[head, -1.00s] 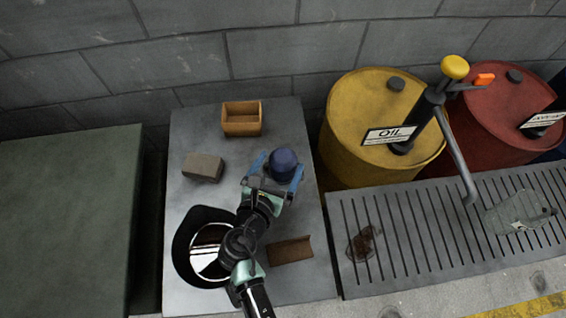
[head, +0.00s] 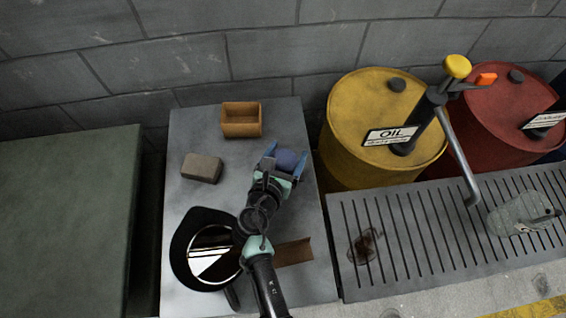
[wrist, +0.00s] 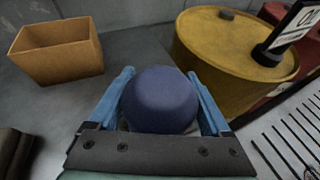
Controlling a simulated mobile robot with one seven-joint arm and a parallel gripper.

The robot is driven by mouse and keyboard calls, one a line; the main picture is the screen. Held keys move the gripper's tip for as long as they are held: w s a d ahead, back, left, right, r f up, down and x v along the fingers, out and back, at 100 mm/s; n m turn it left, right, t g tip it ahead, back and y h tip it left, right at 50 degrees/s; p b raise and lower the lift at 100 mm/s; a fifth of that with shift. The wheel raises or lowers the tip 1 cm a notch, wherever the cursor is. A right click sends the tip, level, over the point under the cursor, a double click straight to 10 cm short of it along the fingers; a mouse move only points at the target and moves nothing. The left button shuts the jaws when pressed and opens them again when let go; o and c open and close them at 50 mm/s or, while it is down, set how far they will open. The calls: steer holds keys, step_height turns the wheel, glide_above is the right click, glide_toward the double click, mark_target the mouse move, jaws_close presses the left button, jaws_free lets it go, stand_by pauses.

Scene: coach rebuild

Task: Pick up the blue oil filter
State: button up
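The blue oil filter (head: 287,160) stands on the grey bench top (head: 225,183), toward its right side. It is a dark blue rounded cylinder, seen from above in the wrist view (wrist: 160,97). My gripper (head: 285,158) is down at the filter, with one light-blue finger on each side of it. In the wrist view my gripper (wrist: 161,72) looks open, its fingers spread about as wide as the filter. Whether the fingers touch its sides cannot be told. The filter's lower part is hidden by the palm.
An open orange-brown box (head: 241,121) stands behind left, a brown block (head: 201,168) left. A black pan (head: 190,262) and a curved brown piece (head: 294,251) lie near my arm. A yellow drum (head: 345,127) stands just right of the bench, beside a slatted grate (head: 410,245).

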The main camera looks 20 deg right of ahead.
steer(key=c, duration=0.7)
steer(key=shift+r, duration=0.1)
steer(key=shift+c, duration=0.6)
